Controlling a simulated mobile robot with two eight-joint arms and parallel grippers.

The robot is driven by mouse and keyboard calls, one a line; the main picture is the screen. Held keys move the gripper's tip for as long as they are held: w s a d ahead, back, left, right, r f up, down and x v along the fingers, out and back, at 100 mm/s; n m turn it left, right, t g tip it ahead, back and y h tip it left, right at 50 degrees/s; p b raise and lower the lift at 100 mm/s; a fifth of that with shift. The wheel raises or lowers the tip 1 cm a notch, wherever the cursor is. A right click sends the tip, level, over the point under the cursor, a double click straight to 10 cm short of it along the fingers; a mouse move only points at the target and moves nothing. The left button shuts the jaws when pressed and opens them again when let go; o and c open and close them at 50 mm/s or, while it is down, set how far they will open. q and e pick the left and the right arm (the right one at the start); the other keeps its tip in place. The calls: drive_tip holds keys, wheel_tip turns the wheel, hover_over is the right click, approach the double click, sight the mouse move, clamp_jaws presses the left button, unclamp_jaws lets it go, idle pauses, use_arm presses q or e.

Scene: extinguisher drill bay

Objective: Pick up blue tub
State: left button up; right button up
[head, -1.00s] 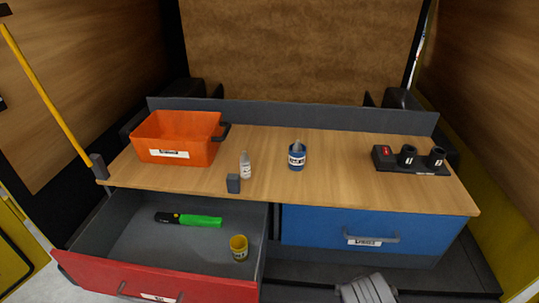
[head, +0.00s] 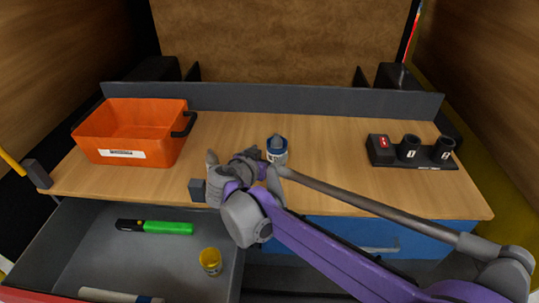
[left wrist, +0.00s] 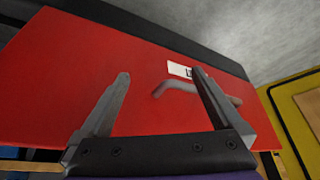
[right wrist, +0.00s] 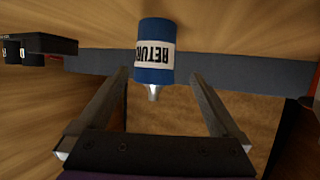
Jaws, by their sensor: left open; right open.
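The blue tub (head: 278,156) stands upright on the wooden worktop, with a white label and a grey piece sticking out of its top. In the right wrist view the tub (right wrist: 152,76) appears upside down, between and beyond the fingertips, with a gap to each finger. My right gripper (head: 243,168) is open and empty, just in front and left of the tub, and my arm partly covers the worktop. My left gripper (left wrist: 161,75) shows only in the left wrist view. It is open and empty in front of the red drawer front (left wrist: 120,55) and its handle.
An orange bin (head: 135,135) stands at the left of the worktop (head: 330,130). A black holder (head: 385,152) with two cups stands at the right. The open drawer (head: 85,262) holds a green-and-black flashlight (head: 165,228) and a yellow cup (head: 210,260). A low grey rail runs along the back.

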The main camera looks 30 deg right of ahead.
drive_tip(key=x, duration=0.9)
drive_tip(key=shift+s+d+r, duration=0.1)
drive_tip(key=shift+s+d, duration=0.15)
drive_tip(key=shift+d, duration=0.05)
drive_tip(key=c, duration=1.5)
